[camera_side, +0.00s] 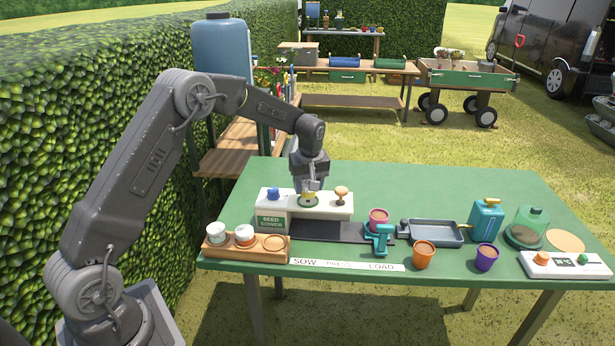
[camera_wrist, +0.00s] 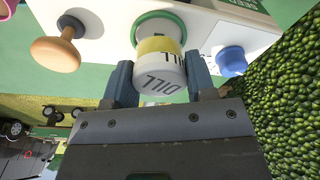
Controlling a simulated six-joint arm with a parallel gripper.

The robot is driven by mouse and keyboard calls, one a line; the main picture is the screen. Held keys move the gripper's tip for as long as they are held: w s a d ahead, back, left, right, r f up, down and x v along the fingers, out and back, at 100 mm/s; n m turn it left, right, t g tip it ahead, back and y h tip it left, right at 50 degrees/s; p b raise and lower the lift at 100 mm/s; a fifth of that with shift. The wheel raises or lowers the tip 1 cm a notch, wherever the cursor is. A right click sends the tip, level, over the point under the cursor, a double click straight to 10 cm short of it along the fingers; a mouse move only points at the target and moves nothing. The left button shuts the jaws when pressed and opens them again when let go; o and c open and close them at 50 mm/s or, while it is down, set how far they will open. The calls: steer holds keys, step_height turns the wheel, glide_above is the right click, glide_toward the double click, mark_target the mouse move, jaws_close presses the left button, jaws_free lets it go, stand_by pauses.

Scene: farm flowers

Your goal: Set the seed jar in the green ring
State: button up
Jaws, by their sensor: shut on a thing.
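The seed jar (camera_wrist: 160,72) is white with a yellow band and the word DILL, upside down in the wrist view. My gripper (camera_wrist: 158,66) is shut on it, one finger on each side. The green ring (camera_wrist: 147,17) is on top of the white seed sower (camera_side: 330,211), and the jar's far end overlaps it in the wrist view. In the side view my gripper (camera_side: 309,186) points down over the ring, with the jar's yellow band just above it. I cannot tell whether the jar touches the ring.
A blue knob (camera_side: 273,193) and a wooden knob (camera_side: 341,191) flank the ring. A wooden rack (camera_side: 246,255) with two jars and one empty hole is at the front left. Pots, a teal press (camera_side: 380,238), a grey tray (camera_side: 432,232) and a blue can (camera_side: 485,220) stand to the right.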

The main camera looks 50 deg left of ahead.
steer(key=shift+f, duration=0.45)
steer(key=shift+f, duration=0.6)
stand_by(1.1)
steer(key=o, duration=0.6)
steer(key=shift+s+d+r, duration=0.1)
steer(key=shift+d+r, duration=0.15)
steer(key=shift+r, duration=1.55)
steer(key=shift+s+d+r, duration=0.15)
steer(key=shift+d+r, duration=0.15)
steer(key=shift+r, duration=1.5)
steer(key=shift+s+d+r, duration=0.1)
steer(key=shift+d+r, duration=0.15)
steer(key=shift+r, duration=1.55)
